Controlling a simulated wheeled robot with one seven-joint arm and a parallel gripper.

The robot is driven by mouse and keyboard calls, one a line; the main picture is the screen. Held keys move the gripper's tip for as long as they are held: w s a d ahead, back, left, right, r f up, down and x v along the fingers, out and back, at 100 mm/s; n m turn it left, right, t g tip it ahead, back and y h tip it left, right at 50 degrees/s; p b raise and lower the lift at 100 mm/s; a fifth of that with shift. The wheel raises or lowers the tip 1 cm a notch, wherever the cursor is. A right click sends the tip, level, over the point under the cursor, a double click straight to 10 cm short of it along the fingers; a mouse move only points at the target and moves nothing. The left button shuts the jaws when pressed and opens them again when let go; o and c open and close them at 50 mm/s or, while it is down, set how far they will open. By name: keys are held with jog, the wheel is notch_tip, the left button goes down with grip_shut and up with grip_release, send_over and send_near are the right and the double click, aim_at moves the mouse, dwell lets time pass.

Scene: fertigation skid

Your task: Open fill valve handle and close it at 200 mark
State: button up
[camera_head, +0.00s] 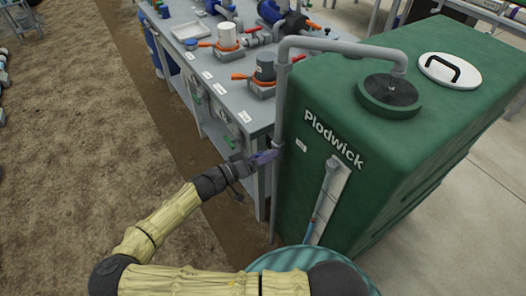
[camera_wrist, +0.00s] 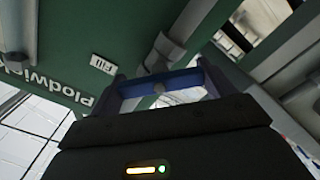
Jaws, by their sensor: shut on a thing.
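The green Plodwick tank (camera_head: 330,185) stands at the right, with a grey fill pipe (camera_head: 281,100) down its left side. My gripper (camera_head: 264,157) is at this pipe, beside the tank's front left edge.
A grey bench (camera_head: 205,70) with pumps, orange-handled valves (camera_head: 243,77) and a white tray (camera_head: 190,31) stands left of the tank. My gripper is in the narrow space by the bench's near corner. Bare soil (camera_head: 80,130) lies open at the left.

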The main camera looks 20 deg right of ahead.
jog(key=shift+n+p, duration=0.65)
jog(key=shift+n, duration=0.55)
jog(key=shift+a, duration=0.1)
jog(key=o, duration=0.9)
jog(key=shift+w, duration=0.1)
jog(key=b+v, duration=0.1)
jog(key=v, duration=1.6)
jog(key=shift+s+a, duration=0.2)
jog(key=shift+a, duration=0.05)
